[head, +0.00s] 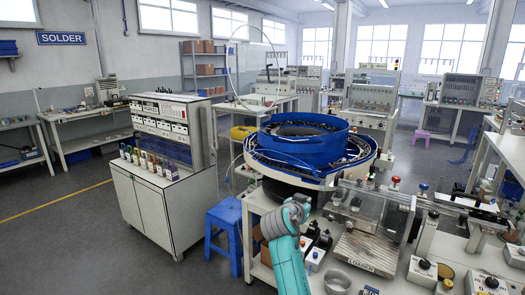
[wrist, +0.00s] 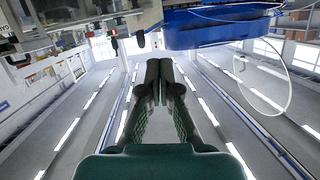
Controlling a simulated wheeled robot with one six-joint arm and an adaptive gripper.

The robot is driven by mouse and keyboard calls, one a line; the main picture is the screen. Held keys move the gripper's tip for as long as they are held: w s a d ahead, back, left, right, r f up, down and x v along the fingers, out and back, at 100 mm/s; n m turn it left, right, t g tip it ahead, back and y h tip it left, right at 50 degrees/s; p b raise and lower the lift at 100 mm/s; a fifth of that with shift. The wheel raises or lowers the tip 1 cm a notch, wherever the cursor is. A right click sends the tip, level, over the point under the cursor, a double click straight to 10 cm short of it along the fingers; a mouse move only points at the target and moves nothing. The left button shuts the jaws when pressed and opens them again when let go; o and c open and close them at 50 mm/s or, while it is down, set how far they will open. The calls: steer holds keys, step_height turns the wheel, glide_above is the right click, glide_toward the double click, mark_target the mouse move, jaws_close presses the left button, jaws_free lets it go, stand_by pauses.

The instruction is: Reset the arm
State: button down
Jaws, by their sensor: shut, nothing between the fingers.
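My gripper (wrist: 159,70) shows in the wrist view with its two dark fingers pressed together, shut and empty. Behind the fingers in that view are the ceiling and its long lights. In the head view my teal arm rises from the bottom edge, in front of the workbench and the blue bowl feeder (head: 300,140). The fingertips cannot be made out there. Part of the blue bowl also shows at the top right of the wrist view (wrist: 215,30), apart from the fingers.
A machine with a clear guard (head: 375,215) and a ridged block (head: 367,250) stand right of my arm. A blue stool (head: 224,230) and a test cabinet (head: 165,150) stand to the left. The floor at far left is clear.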

steer(key=s+d+f+n+y, duration=0.1)
steer(key=s+f+n, duration=0.1)
steer(key=s+f, duration=0.7)
steer(key=s+d+f+n+y, duration=0.15)
steer(key=s+f, duration=0.25)
steer(key=f, duration=0.8)
steer(key=s+f+n+y, duration=0.1)
steer(key=s+f+y, duration=0.1)
steer(key=s+f, duration=0.65)
steer(key=s+f+n+y, duration=0.1)
steer(key=s+f+n, duration=0.15)
steer(key=s, duration=1.05)
steer(key=s+d+y, duration=0.1)
steer(key=s+y, duration=0.1)
steer(key=s, duration=2)
steer(key=s+d+r+t, duration=0.1)
steer(key=s+r, duration=1.2)
steer(key=s, duration=0.2)
steer(key=shift+s+h, duration=0.3)
steer(key=shift+h, duration=0.05)
